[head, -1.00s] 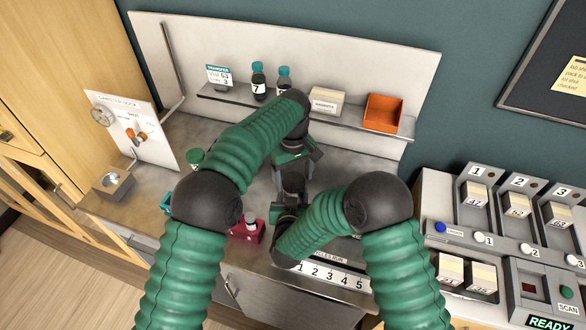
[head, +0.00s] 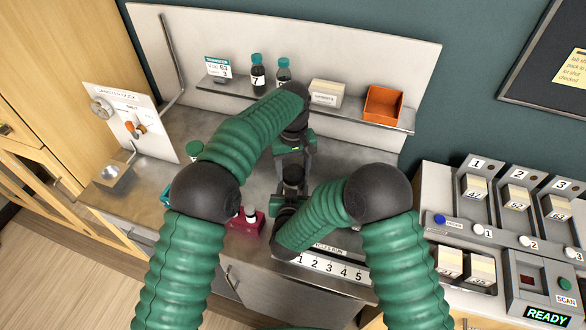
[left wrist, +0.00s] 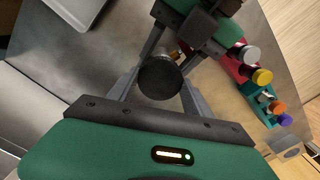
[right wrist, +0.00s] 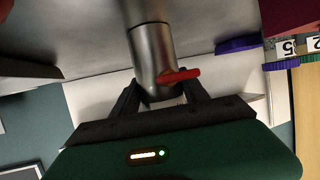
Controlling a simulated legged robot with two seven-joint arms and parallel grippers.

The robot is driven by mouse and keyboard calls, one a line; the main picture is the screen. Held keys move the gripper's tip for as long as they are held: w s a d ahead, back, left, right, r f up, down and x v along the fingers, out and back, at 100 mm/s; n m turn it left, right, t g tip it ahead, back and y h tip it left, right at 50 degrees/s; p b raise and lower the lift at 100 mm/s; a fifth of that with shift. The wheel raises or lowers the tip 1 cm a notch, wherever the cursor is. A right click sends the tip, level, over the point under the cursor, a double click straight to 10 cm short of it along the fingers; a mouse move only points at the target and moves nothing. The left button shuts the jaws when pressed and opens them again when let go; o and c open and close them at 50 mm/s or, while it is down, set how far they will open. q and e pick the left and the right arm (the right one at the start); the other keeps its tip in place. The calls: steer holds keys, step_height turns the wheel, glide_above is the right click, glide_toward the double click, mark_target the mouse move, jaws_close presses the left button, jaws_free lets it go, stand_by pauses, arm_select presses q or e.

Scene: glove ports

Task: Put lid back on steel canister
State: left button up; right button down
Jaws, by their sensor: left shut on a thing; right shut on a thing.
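My left gripper (head: 294,165) is shut on the dark round lid (left wrist: 160,78), which lies between its two fingers in the left wrist view. My right gripper (right wrist: 160,98) is shut on the steel canister (right wrist: 152,52), a shiny grey cylinder with a red tab (right wrist: 180,76) on its side. In the head view the canister is mostly hidden by my right forearm. The right gripper's green body (left wrist: 205,25) shows just beyond the lid in the left wrist view. The two grippers are close together over the steel bench. I cannot tell whether lid and canister touch.
A shelf (head: 350,124) behind holds two dark bottles (head: 257,74), a pale box (head: 326,94) and an orange bin (head: 383,103). A crimson holder (head: 247,222) stands left of the grippers. A numbered strip (head: 325,266) lies in front. Bench space at right rear is clear.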

arm_select(q)
steer(key=m, duration=0.5)
arm_select(e)
steer(key=shift+d, duration=0.1)
arm_select(q)
steer(key=m, duration=0.3)
steer(key=shift+f+m, duration=0.1)
steer(key=shift+m, duration=0.3)
steer(key=o, duration=1.6)
steer(key=shift+a, duration=0.1)
step_height(320, 180, up, 12)
steer(key=shift+w, duration=0.15)
arm_select(e)
steer(key=shift+c, duration=2.4)
jaws_free()
steer(key=shift+s, duration=0.1)
